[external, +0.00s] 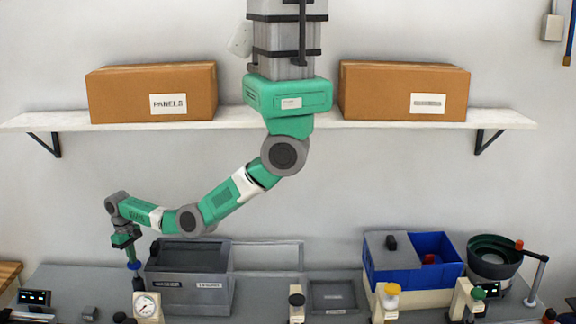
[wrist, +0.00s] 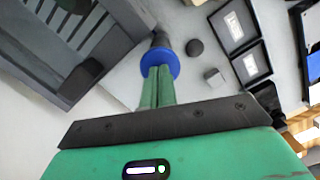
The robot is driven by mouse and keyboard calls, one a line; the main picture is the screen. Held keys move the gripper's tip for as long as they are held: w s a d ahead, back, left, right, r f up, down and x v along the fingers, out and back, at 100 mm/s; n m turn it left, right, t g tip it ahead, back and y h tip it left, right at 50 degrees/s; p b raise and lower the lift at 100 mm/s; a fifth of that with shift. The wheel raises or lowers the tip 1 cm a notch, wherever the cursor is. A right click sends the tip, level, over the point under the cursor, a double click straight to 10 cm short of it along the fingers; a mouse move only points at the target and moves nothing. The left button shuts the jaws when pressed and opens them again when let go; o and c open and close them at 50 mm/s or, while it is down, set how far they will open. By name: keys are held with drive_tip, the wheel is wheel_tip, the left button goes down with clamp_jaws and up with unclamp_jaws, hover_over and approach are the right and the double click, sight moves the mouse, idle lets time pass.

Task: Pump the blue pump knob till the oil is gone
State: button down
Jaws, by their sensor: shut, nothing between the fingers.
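The blue pump knob (wrist: 163,64) is a round blue disc in the wrist view, with a dark round part just beyond it. In the external view the blue knob (external: 134,266) shows directly below my gripper (external: 130,254) at the left, above a pressure gauge (external: 146,306). In the wrist view my gripper's green fingers (wrist: 157,86) are together, with nothing between them. Their tips are at the knob's near face; I cannot tell whether they touch it. The oil is not visible in either view.
A grey washer box (external: 188,277) stands just right of my gripper. A blue bin (external: 412,258) and a dark bowl feeder (external: 494,256) are at the right. A small grey block (external: 89,313) lies left of the gauge. Two cardboard boxes sit on the shelf (external: 70,121) above.

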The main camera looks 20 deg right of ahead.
wheel_tip(320, 180, down, 4)
drive_tip(key=shift+r+b, duration=0.2)
drive_tip(key=shift+b, duration=0.9)
drive_tip(key=shift+r, duration=0.3)
drive_tip(key=w+a+b, duration=0.1)
drive_tip(key=w+a+r+b, duration=0.1)
drive_tip(key=b, duration=0.1)
drive_tip(key=shift+w, duration=0.1)
wheel_tip(320, 180, up, 8)
drive_tip(key=shift+w+a, duration=0.25)
drive_tip(key=shift+w, duration=0.05)
drive_tip(key=shift+f, duration=0.1)
